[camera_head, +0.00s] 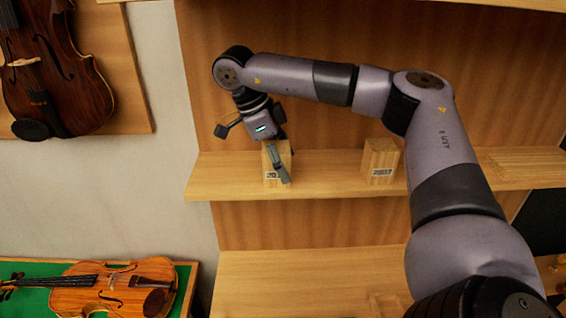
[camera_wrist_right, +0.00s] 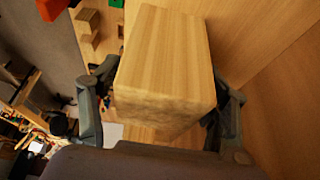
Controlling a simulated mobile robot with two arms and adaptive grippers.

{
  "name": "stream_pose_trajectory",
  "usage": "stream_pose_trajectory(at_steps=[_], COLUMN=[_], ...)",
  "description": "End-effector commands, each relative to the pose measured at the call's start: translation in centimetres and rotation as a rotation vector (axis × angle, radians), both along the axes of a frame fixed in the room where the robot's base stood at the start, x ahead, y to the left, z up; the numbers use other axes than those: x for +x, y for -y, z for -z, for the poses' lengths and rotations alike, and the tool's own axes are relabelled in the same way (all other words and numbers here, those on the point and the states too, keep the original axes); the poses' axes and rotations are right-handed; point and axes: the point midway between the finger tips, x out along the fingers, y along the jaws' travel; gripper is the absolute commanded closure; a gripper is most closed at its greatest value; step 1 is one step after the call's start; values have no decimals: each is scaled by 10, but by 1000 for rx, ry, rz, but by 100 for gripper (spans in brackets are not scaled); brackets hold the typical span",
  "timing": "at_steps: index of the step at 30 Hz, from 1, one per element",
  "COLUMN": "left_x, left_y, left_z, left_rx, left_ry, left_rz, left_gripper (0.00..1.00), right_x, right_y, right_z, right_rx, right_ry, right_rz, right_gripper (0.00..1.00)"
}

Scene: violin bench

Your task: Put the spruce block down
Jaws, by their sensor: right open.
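The spruce block (camera_head: 270,170) stands on the wooden shelf (camera_head: 325,185) near its left end, a label on its front partly covered by a finger. My right gripper (camera_head: 277,164) is at the block, with its fingers on either side. In the right wrist view the pale block (camera_wrist_right: 165,65) fills the middle, between the open fingers of the right gripper (camera_wrist_right: 160,112). Whether the fingers touch it I cannot tell. My left gripper is not in view.
A dark violin (camera_head: 50,75) hangs on a wooden panel at upper left. A lighter violin (camera_head: 115,287) lies on a green surface at lower left. The shelf between the two blocks is clear. A lower wooden surface (camera_head: 290,280) lies below.

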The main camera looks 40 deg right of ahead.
Motion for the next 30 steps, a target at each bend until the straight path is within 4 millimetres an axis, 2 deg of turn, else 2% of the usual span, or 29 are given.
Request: stream_pose_trajectory(at_steps=[9, 15, 30], left_x=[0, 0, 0], left_y=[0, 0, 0], left_z=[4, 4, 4], left_rx=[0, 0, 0], left_ry=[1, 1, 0], left_rz=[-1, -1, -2], left_gripper=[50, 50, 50], right_x=[12, 17, 18], right_y=[-14, -20, -21], right_z=[-42, -63, -66], right_rx=[-3, -1, 1], right_ry=[5, 2, 1], right_rz=[0, 0, 0], right_gripper=[30, 30, 30])
